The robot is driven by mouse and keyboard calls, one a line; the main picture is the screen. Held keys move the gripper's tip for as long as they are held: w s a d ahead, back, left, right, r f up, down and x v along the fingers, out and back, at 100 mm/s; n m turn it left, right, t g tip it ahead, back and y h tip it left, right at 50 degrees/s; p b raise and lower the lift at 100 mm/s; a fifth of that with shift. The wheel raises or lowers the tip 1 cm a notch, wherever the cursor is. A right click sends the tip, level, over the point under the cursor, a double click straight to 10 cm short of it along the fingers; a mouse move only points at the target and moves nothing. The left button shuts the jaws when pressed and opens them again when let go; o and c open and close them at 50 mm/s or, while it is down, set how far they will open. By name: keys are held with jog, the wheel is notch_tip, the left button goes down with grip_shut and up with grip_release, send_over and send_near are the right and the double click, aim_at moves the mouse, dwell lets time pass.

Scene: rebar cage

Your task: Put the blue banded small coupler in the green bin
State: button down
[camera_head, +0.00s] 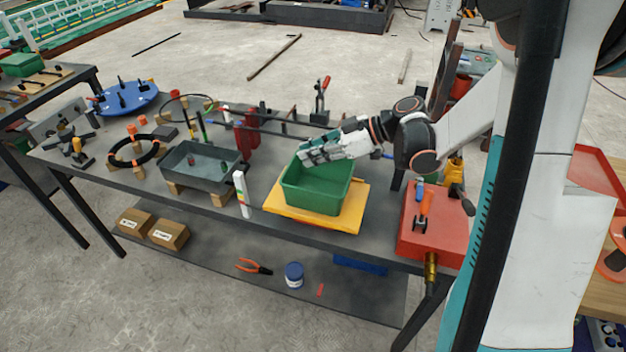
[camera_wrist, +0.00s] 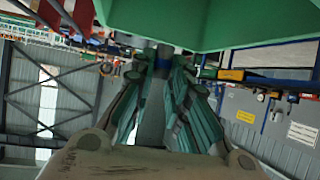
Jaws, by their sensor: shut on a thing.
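The green bin (camera_head: 318,190) stands on a yellow board on the table. My gripper (camera_head: 305,155) is at the bin's back left rim, reaching in from the right; its height over the rim is hard to judge. In the wrist view the green bin (camera_wrist: 230,22) fills the top, close to the fingertips. My gripper (camera_wrist: 163,68) is shut there on a small dark piece with a blue band, the blue banded small coupler (camera_wrist: 164,50). Most of the coupler is hidden by the fingers, and I cannot make it out in the head view.
A yellow board (camera_head: 347,217) lies under the bin. A grey tray (camera_head: 200,163) and a white upright post (camera_head: 241,193) stand to the left. A red box (camera_head: 428,232) with tools is to the right. Red clamps and bars stand behind.

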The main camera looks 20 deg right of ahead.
notch_tip(320, 180, down, 7)
jog(key=shift+f+b, duration=0.1)
jog(key=shift+b, duration=1.05)
jog(key=shift+f+b, duration=0.3)
jog(key=shift+b, duration=0.05)
jog(key=shift+s+f, duration=0.15)
jog(key=shift+f, duration=0.05)
jog(key=c, duration=1.5)
grip_release()
jog(key=shift+s, duration=0.1)
jog(key=shift+c, duration=0.2)
